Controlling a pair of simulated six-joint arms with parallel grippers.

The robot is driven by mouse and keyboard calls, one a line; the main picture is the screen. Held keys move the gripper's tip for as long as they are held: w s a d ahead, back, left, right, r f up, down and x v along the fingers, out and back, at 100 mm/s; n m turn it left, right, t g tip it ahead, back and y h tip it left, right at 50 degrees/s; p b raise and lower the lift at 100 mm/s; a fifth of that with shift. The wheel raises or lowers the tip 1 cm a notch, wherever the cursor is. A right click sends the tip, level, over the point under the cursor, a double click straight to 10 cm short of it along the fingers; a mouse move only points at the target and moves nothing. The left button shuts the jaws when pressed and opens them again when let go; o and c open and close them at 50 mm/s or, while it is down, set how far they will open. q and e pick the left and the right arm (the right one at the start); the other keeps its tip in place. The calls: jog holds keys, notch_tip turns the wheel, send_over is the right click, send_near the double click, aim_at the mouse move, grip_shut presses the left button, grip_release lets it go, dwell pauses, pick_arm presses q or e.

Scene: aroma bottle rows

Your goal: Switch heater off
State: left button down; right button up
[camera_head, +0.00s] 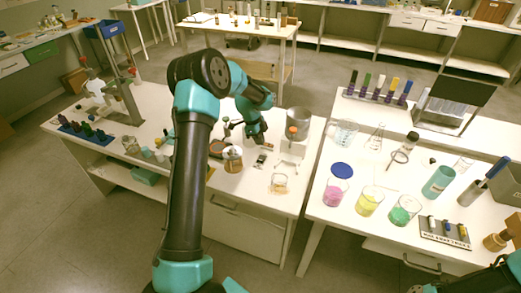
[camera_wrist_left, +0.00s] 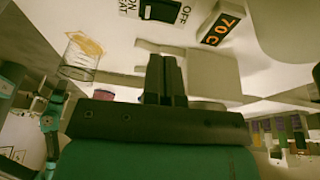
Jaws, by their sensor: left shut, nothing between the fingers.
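The heater switch (camera_wrist_left: 161,10) is a dark rocker in a white plate, with "ON HEAT" to its left and "OFF" to its right in the left wrist view. I cannot tell which way it is set. An orange "70 C" display (camera_wrist_left: 222,22) is beside it. My left gripper (camera_wrist_left: 166,60) is shut and empty, its dark fingertips just short of the switch plate, apparently not touching. In the head view, my left gripper (camera_head: 259,141) points down above a small black-and-white switch piece (camera_head: 261,159) on the bench. My right gripper is at most partly visible at the bottom right edge.
A beaker with amber contents (camera_head: 233,159) stands left of my left gripper; another glass beaker (camera_head: 279,183) is in front. A metal container (camera_head: 298,122) on a white stand is to the right. The right bench holds coloured beakers and a tube rack (camera_head: 376,97).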

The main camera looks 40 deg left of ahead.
pick_arm(q)
jog(key=v, duration=0.6)
jog(key=shift+w+a+r, duration=0.25)
jog(key=shift+w+r, duration=0.1)
jog(key=shift+w, duration=0.2)
jog(key=shift+d, duration=0.1)
